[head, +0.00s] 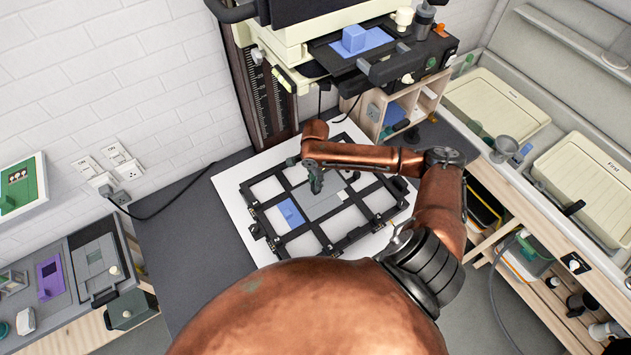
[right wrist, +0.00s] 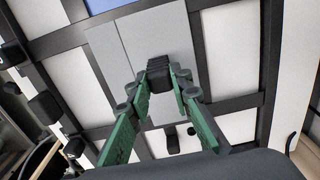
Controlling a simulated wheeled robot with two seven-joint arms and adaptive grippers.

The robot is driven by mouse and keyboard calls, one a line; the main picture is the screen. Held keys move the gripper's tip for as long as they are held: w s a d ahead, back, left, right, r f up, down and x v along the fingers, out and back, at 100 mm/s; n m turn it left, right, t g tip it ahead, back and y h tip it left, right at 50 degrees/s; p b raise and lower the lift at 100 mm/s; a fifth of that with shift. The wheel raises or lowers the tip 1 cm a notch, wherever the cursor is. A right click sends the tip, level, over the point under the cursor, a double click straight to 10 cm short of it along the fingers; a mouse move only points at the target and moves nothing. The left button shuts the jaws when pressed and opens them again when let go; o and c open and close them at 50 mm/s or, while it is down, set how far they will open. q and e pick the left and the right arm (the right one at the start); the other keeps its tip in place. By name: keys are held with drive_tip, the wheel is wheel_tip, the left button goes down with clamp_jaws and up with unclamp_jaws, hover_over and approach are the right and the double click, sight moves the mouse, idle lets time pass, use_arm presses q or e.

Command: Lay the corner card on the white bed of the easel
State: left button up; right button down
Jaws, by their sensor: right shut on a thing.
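The easel (head: 276,241) is a black frame of crossing bars over a white bed (head: 268,190). A grey card (head: 325,208) shows over the middle of the frame; I take it for the corner card. In the right wrist view the grey card (right wrist: 115,50) has a black grip block (right wrist: 158,70). My right gripper (head: 316,188) points down over the card, and its green fingers (right wrist: 160,88) are shut on that block. The card overlaps some bars; I cannot tell whether it touches the easel. My left gripper is not in view.
A blue piece (head: 291,213) shows in the left part of the easel. The enlarger column (head: 268,105) stands behind, with its head overhanging. A wooden shelf unit (head: 428,95) is behind at right, and pale trays (head: 497,108) line the right bench. Dark bench top (head: 180,235) is clear at left.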

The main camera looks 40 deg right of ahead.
drive_tip(key=c, duration=1.7)
unclamp_jaws()
drive_tip(key=shift+o, duration=0.2)
drive_tip(key=shift+r, duration=3.9)
wheel_tip(320, 180, up, 8)
drive_tip(key=shift+f, duration=0.2)
